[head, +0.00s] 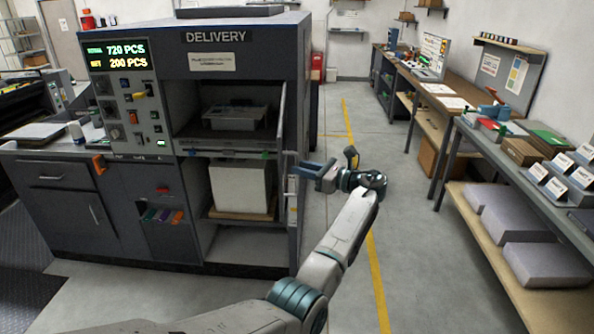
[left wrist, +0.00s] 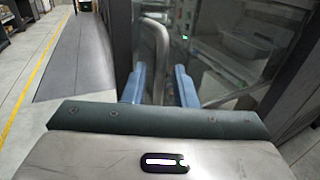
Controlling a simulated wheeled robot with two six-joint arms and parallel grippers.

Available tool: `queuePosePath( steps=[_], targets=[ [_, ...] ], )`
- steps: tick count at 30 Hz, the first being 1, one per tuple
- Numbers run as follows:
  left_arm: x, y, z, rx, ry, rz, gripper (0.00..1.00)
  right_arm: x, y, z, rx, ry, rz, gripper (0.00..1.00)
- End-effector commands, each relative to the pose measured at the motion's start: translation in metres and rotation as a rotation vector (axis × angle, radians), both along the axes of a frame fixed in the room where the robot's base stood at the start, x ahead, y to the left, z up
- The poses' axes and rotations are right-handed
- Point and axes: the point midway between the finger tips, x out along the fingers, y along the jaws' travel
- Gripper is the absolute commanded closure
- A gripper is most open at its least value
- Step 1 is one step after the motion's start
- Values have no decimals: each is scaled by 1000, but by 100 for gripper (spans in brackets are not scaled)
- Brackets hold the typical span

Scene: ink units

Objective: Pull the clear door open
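The clear door (head: 240,98) is a see-through panel at the front opening of the dark grey delivery unit in the head view, its right edge frame near the unit's right corner. In the left wrist view, the clear door (left wrist: 215,65) fills the right half, and its curved grey handle (left wrist: 162,45) stands upright. My left gripper (head: 308,168) is at the right front edge of the unit. In the left wrist view its blue fingers (left wrist: 160,88) are apart, with the handle's lower part between them; contact cannot be made out. My right gripper is not in view.
The delivery unit (head: 245,40) has a control panel (head: 130,110) at left and a lower bay with a white block (head: 240,188). Shelved benches (head: 505,150) line the right side. Grey floor with a yellow line (head: 375,262) lies clear between them.

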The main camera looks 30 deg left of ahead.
Motion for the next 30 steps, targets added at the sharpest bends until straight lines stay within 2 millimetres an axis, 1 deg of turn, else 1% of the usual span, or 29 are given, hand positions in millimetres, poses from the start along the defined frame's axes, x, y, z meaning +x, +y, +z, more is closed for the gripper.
queuePosePath(
  steps=[1, 6, 9, 12, 18, 30],
  targets=[
    [1, -13, -6, -4, -1, -3, 75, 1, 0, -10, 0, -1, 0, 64],
    [1, -48, -5, -2, 0, -2, 75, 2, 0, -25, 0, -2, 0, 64],
    [1, -64, -5, -2, 2, -2, 75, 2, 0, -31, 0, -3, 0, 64],
    [0, -75, -3, -2, 1, -1, 75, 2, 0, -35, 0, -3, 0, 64],
    [0, -83, -1, -1, 2, 0, 75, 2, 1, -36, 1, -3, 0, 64],
    [0, -82, -2, -2, 2, -1, 75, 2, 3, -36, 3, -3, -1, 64]
  ],
)
